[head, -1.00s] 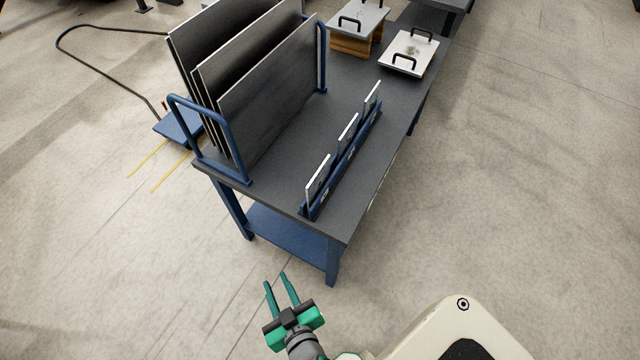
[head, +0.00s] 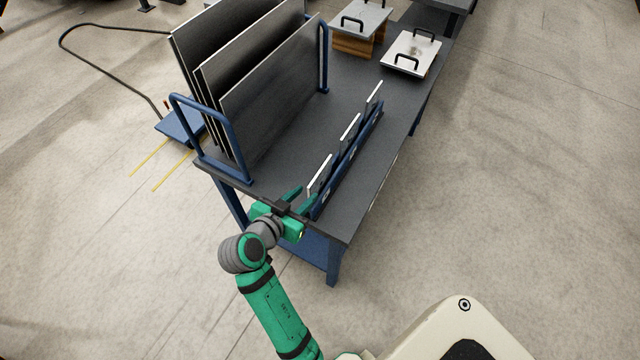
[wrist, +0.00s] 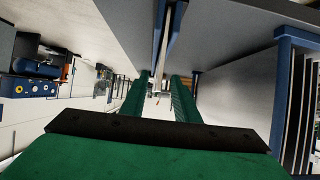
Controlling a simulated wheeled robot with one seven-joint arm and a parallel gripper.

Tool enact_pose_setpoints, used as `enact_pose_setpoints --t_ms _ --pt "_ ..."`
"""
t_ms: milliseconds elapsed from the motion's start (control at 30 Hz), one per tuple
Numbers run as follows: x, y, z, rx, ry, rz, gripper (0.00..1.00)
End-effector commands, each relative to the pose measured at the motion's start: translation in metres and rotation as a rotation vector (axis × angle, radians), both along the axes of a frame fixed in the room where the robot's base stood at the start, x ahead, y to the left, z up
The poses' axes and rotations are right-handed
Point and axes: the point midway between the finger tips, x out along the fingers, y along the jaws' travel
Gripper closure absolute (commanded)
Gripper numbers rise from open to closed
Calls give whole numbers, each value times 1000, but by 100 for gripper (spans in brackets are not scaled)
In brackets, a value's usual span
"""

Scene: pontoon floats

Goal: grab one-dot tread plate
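Three small pale tread plates stand on edge in a row in a blue slotted rack (head: 345,160): the near plate (head: 320,177), the middle plate (head: 349,133) and the far plate (head: 374,97). Their dot marks are too small to read. My gripper (head: 303,198) is open, with green fingers at the near end of the rack by the near plate. In the wrist view, a thin plate edge (wrist: 162,30) lies ahead, roughly in line with the gap between the fingers (wrist: 162,82). I cannot tell whether the fingers are beside it or short of it.
Large dark sheets (head: 265,90) stand in a blue-framed holder to the left on the grey table (head: 285,145). Two handled plates lie at the back, one plain (head: 411,53) and one on a wooden block (head: 362,25). Floor right of the table is clear.

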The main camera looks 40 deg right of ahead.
Motion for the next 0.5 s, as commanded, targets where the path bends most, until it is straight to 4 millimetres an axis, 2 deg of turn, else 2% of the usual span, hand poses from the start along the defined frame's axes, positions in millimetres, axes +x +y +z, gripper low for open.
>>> enact_pose_setpoints --t_ms 300,500 --pt "13 -34 -18 3 -2 -13 72" --pt "18 -45 -26 3 -2 -11 72"
